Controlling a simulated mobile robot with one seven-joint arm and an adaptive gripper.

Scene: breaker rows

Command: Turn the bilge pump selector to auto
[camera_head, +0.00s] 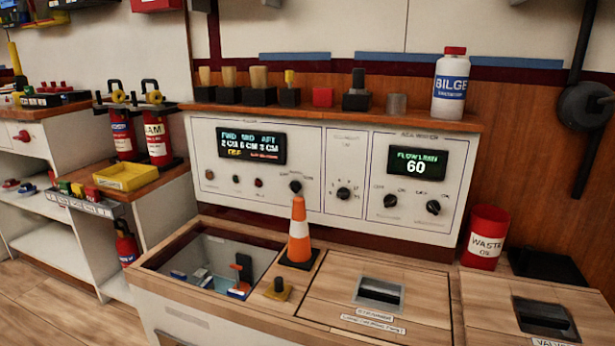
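A white control panel (330,178) stands upright behind the wooden counter. It carries several black rotary knobs: one on the left section (295,186), one on the middle section (343,193), and two on the right section, a left one (390,200) and a right one (433,207). Their labels are too small to read, so I cannot tell which is the bilge pump selector or where it points. A left display (251,145) reads FWD, MID and AFT levels in cm. A right display (417,163) reads flow 60. My gripper is not in view.
An orange cone (299,232) stands on the counter before the panel, beside an open hatch (205,262). A red waste oil can (485,237) stands right of the panel. A bilge bottle (450,84) stands on the shelf above. The air before the right knobs looks clear.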

